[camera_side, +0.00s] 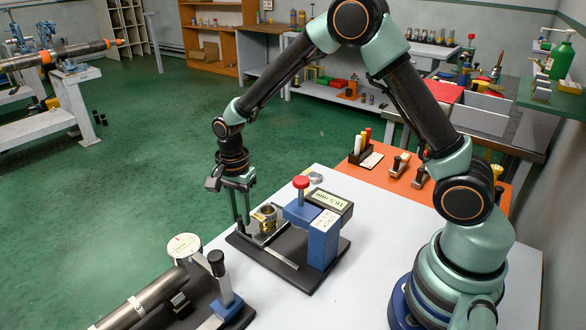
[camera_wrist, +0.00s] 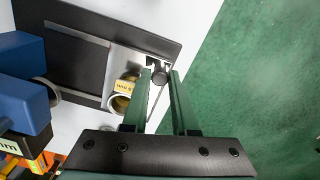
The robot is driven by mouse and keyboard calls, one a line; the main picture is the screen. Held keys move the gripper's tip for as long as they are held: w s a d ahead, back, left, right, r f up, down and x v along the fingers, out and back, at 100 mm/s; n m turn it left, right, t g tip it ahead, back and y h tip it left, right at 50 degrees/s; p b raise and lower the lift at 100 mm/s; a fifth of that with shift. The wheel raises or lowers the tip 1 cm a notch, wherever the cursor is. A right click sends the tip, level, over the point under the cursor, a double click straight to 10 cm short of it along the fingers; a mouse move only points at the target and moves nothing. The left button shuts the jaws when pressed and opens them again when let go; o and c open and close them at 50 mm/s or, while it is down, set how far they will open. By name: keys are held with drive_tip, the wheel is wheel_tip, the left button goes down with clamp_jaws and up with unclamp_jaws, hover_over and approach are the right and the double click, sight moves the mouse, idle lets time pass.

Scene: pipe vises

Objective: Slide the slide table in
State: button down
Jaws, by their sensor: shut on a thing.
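The slide table, a bright metal plate (camera_wrist: 122,58), lies on a black base (camera_wrist: 72,72) and carries a brass ring-shaped part (camera_wrist: 121,103) with a yellow label. The brass part also shows in the side view (camera_side: 264,217). A dark round knob (camera_wrist: 159,74) is at the table's outer end. My gripper (camera_wrist: 160,82) points down with its fingers on either side of this knob, shut on it. In the side view my gripper (camera_side: 241,221) is at the left end of the base, and its fingers hide the knob. A blue block (camera_side: 323,240) with a red-topped post (camera_side: 300,183) stands right of the brass part.
An orange mat (camera_side: 385,183) with tools lies behind. Green floor lies beyond the table's edge.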

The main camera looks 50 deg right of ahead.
drive_tip(key=shift+r, duration=0.1)
idle(0.5)
drive_tip(key=s, duration=1)
drive_tip(key=c, duration=1)
unclamp_jaws()
drive_tip(key=shift+w+r, duration=0.1)
drive_tip(key=shift+r, duration=0.15)
wheel_tip(320, 180, up, 12)
drive_tip(key=shift+f, duration=0.25)
